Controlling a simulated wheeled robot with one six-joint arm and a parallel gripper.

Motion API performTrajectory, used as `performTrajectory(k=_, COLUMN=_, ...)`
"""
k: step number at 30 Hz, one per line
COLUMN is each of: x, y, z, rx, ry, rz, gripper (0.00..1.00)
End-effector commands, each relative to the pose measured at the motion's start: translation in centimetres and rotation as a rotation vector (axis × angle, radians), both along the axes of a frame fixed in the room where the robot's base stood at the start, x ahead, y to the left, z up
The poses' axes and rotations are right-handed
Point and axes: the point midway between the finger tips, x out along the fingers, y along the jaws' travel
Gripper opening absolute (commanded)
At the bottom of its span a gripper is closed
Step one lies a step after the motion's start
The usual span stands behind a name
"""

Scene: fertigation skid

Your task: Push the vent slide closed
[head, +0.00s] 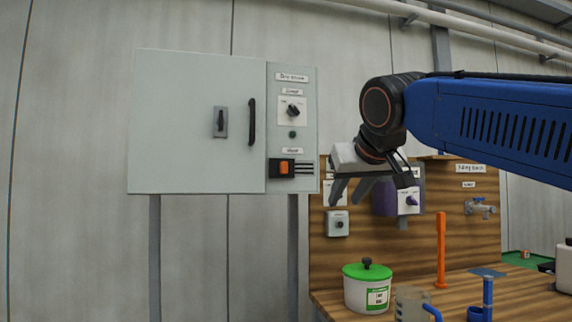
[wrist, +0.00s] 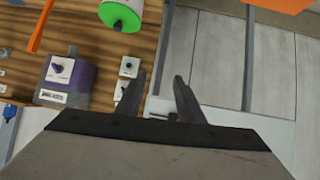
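The vent slide (head: 284,168) is a small orange tab on a black plate, low on the narrow right-hand panel of the grey cabinet in the head view. Dark slots (head: 304,168) show uncovered to its right, below a small label. My gripper (head: 347,203) is to the right of the slide and slightly lower, apart from it, with its fingers pointing down. The fingers are spread with nothing between them, as the wrist view (wrist: 159,76) also shows. I cannot make out the slide in the wrist view.
The cabinet (head: 190,120) has a black door handle (head: 252,121); a rotary knob (head: 293,110) sits above the slide. Behind my gripper is a wooden backboard (head: 460,225) with a purple box (head: 384,201). A green-lidded pot (head: 367,290) and orange post (head: 441,250) stand below.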

Motion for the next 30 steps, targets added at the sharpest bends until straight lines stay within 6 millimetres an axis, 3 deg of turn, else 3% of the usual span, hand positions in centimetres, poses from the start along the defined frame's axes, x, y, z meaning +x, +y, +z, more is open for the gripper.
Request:
performTrajectory(k=1, x=0.9, y=2.0, z=2.8, rx=0.014, ry=-0.035, rz=0.019, gripper=0.34)
performTrajectory(k=3, x=1.6, y=4.1, z=6.2, rx=0.036, ry=-0.08, rz=0.034, gripper=0.34)
performTrajectory(k=6, x=2.2, y=6.5, z=10.3, rx=0.064, ry=-0.132, rz=0.051, gripper=0.34)
performTrajectory(k=12, x=2.5, y=9.1, z=14.5, rx=0.101, ry=-0.189, rz=0.068, gripper=0.34)
performTrajectory(k=20, x=4.0, y=9.7, z=14.3, rx=0.103, ry=-0.194, rz=0.067, gripper=0.34)
performTrajectory(k=30, x=9.3, y=11.1, z=12.0, rx=0.102, ry=-0.194, rz=0.068, gripper=0.34)
